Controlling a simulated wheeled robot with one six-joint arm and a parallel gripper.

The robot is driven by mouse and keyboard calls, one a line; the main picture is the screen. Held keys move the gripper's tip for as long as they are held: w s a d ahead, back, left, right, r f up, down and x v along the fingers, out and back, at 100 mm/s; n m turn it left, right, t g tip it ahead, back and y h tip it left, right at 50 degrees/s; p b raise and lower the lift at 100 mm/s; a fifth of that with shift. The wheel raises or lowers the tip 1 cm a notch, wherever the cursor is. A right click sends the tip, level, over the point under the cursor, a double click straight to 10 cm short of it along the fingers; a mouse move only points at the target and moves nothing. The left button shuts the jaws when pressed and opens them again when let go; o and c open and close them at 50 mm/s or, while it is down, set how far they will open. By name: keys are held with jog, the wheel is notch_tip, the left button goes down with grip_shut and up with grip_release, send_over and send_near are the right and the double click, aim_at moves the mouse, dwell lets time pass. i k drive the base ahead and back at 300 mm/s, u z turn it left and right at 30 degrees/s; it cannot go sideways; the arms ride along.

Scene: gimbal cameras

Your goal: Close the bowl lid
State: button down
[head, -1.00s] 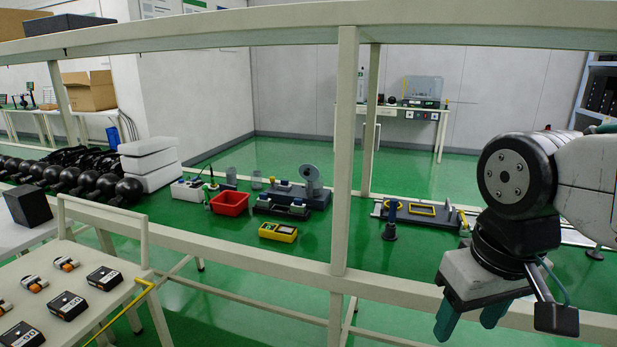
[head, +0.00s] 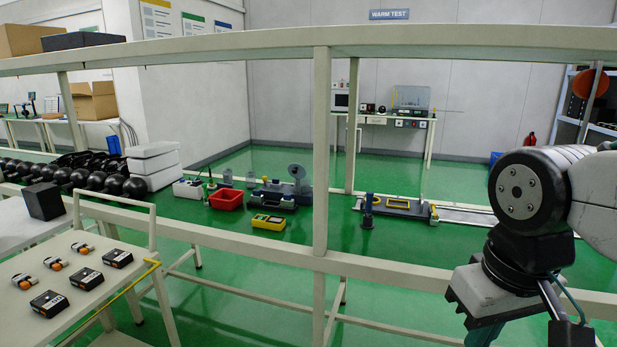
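No bowl or lid can be clearly made out in the head view. A dark device with an upright grey round part (head: 297,172) stands on the green-topped bench across the frame, and I cannot tell whether that part is a lid. My gripper (head: 484,335) hangs at the bottom right with teal fingers, largely cut off by the picture edge. It is far from the bench devices. Whether the fingers are open or shut cannot be seen.
A cream frame post (head: 320,150) and rails stand before me. A red bin (head: 227,199) and yellow meter (head: 268,222) sit on the bench. Black round items (head: 105,182) lie left near white boxes (head: 153,168). A cart (head: 75,275) holds small devices at lower left.

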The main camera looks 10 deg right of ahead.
aim_at(296, 171)
jog(key=z, duration=0.3)
jog(key=i, duration=1.35)
jog(key=u, duration=0.05)
